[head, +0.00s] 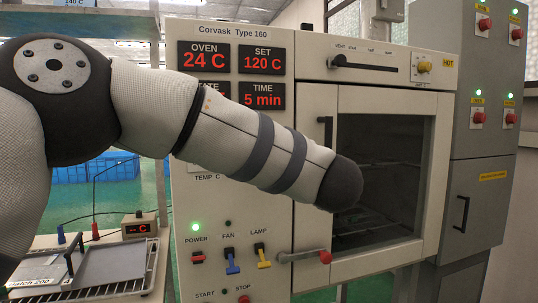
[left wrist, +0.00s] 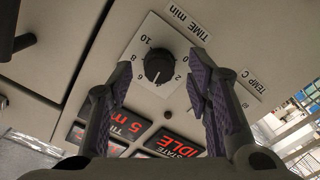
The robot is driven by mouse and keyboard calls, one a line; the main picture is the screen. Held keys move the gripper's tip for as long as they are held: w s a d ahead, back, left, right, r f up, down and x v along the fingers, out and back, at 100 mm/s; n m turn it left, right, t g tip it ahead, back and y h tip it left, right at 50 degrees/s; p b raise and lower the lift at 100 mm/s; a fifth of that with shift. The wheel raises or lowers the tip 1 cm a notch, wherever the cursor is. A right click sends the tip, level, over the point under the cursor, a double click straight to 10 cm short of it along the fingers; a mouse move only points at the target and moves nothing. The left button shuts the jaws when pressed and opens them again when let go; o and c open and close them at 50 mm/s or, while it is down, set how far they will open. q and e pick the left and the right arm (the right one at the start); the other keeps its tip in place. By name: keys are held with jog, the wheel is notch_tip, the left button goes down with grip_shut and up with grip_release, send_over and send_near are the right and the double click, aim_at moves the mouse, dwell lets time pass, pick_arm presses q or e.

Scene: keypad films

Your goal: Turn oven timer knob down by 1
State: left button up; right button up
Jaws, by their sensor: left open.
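The oven timer knob (left wrist: 158,66) is a round black knob on a white dial plate with numbers, beside a "TIME min" label (left wrist: 190,22) in the left wrist view. A pale pointer mark shows on it; I cannot read the exact setting from it. My left gripper (left wrist: 162,70) is open, with one finger on each side of the knob in the picture; I see no contact. In the head view my left arm covers the knob and the gripper. The TIME display (head: 262,96) reads 5 min. My right gripper is not in view.
The oven door (head: 382,190) with its handle stands right of the panel. Below are the power, fan (head: 231,262) and lamp switches. A "TEMP C" label (left wrist: 251,80) lies beside my right-hand finger in the wrist view. A grey cabinet (head: 485,130) stands at the right.

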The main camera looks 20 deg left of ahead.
pick_arm(q)
jog(key=v, duration=1)
